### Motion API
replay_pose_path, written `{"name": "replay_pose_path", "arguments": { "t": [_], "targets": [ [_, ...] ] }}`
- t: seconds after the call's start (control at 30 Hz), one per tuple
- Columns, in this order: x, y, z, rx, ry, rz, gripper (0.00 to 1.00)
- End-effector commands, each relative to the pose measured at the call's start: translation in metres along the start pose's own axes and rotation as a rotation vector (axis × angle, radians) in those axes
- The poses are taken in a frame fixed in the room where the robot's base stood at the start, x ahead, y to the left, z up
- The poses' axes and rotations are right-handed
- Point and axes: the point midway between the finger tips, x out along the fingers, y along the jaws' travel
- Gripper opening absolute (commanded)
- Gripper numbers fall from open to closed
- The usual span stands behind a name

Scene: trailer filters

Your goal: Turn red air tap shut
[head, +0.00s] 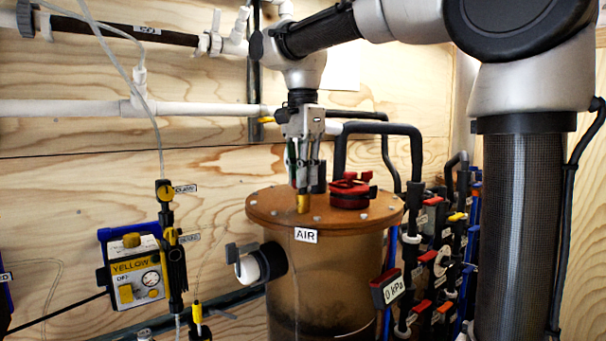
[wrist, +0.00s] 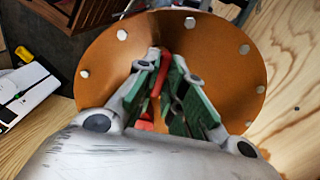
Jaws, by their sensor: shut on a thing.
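The brown filter vessel (head: 325,285) has a bolted round lid (head: 270,210) and a tag reading AIR (head: 305,235). My gripper (head: 304,182) points down onto the lid, left of a red and black fitting (head: 350,192). A short brass stem (head: 303,204) shows just under the fingertips. In the wrist view, the green-padded fingers (wrist: 166,85) close around a narrow red handle (wrist: 157,82), taken as the red air tap. The fingers hide most of the handle, so its exact angle is hard to tell.
A black pipe (head: 375,130) arches over the lid behind the red fitting. A bank of labelled valves (head: 440,250) stands close on the right. A yellow-labelled box (head: 135,268) hangs on the wooden wall at left. White pipes (head: 80,108) run behind my arm.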

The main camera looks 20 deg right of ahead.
Motion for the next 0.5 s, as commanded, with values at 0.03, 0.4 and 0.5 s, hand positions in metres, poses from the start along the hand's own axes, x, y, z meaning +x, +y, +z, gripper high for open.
{"name": "replay_pose_path", "arguments": {
  "t": [0.03, 0.4, 0.5],
  "targets": [
    [-0.0007, -0.0004, -0.0001, 0.002, 0.0, -0.003, 0.15],
    [-0.0003, -0.0001, 0.0, 0.0, 0.0, -0.001, 0.32],
    [-0.0043, -0.0006, 0.0, 0.0, 0.0, -0.003, 0.32]
  ]
}}
